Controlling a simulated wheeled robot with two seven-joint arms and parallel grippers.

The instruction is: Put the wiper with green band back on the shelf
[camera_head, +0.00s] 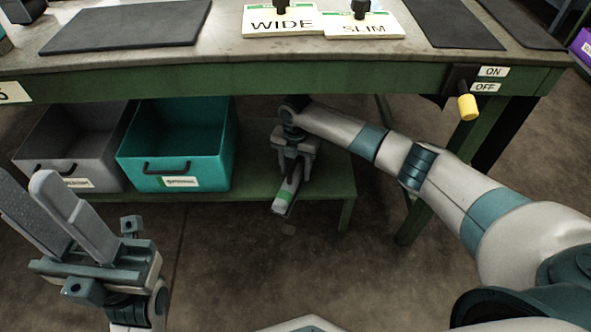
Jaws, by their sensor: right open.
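The wiper with the green band (285,196) is a slim pale piece at the right part of the green lower shelf (332,185). Its banded end points toward me and reaches past the shelf's front edge. I cannot tell how much of it rests on the shelf. My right gripper (294,165) reaches in under the tabletop and points down at the wiper's rear part. It is open, with its fingers at the wiper and hiding its far end. My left gripper (22,177) is open and empty at the lower left, in front of the shelf.
A grey bin (70,142) and a teal bin (178,142) stand on the shelf left of the wiper. The bench top (222,52) overhangs it, carrying WIDE and SLIM signs and dark mats. A yellow ON/OFF knob (468,107) sits at right. Floor ahead is clear.

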